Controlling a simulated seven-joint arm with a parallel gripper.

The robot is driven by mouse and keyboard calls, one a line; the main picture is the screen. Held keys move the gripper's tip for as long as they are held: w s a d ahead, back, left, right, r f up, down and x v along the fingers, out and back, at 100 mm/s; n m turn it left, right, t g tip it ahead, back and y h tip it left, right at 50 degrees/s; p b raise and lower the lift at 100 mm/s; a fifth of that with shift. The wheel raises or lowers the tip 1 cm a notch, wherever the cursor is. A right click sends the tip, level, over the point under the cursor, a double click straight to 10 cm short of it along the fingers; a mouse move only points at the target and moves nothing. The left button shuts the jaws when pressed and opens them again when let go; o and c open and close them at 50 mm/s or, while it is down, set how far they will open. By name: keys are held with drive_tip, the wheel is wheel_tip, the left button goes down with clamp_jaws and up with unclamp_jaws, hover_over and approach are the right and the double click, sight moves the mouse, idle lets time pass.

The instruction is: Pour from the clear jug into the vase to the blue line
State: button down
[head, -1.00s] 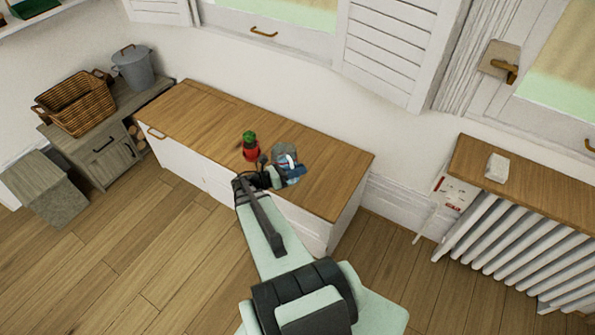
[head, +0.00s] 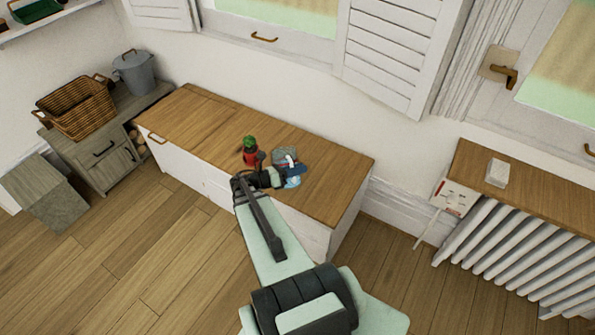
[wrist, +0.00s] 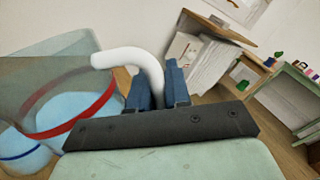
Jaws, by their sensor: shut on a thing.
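My gripper (head: 292,170) is over the wooden top of the low white cabinet. In the wrist view its blue fingers (wrist: 158,88) are shut on the white curved handle (wrist: 130,58) of the clear jug (wrist: 75,85). A red line and pale blue liquid show through clear walls at the left there. A blue line (wrist: 20,155) shows at the lower left edge, seemingly on the vase; the clear walls overlap, so I cannot tell the two vessels apart surely. In the head view, a greyish clear vessel (head: 281,155) stands behind the fingers and pale blue shows below them.
A red pot with a green plant (head: 250,150) stands close to the left of my gripper on the cabinet top (head: 200,120). The top is clear to the left and right. A radiator with a wooden shelf (head: 530,190) is at the right.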

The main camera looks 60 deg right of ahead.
drive_tip(key=shift+w+d+r+n, duration=0.25)
drive_tip(key=shift+r+n, duration=0.4)
drive_tip(key=shift+r, duration=0.25)
drive_tip(key=shift+w+d+r+n, duration=0.15)
drive_tip(key=shift+w+r+n, duration=0.15)
drive_tip(key=shift+r+n, duration=0.5)
drive_tip(key=shift+w+d+r+n, duration=0.25)
drive_tip(key=shift+r+n, duration=0.3)
drive_tip(key=shift+r, duration=0.4)
drive_tip(key=shift+w+d+r+n, duration=0.1)
drive_tip(key=shift+w+r+n, duration=0.05)
drive_tip(key=shift+r+n, duration=0.15)
drive_tip(key=shift+w+r, duration=0.1)
drive_tip(key=shift+w+d+r+n, duration=0.25)
drive_tip(key=shift+r+n, duration=0.15)
drive_tip(key=shift+n, duration=0.1)
idle(0.9)
drive_tip(key=shift+s+f, duration=0.1)
drive_tip(key=shift+s+a+f+m, duration=0.3)
drive_tip(key=shift+f+m, duration=0.6)
drive_tip(key=shift+m, duration=1.15)
drive_tip(key=shift+s+a+f+m, duration=0.25)
drive_tip(key=shift+f+m, duration=0.65)
drive_tip(key=shift+m, duration=1.2)
drive_tip(key=shift+s+a+f+m, duration=0.3)
drive_tip(key=shift+f+m, duration=0.6)
drive_tip(key=shift+m, duration=1.15)
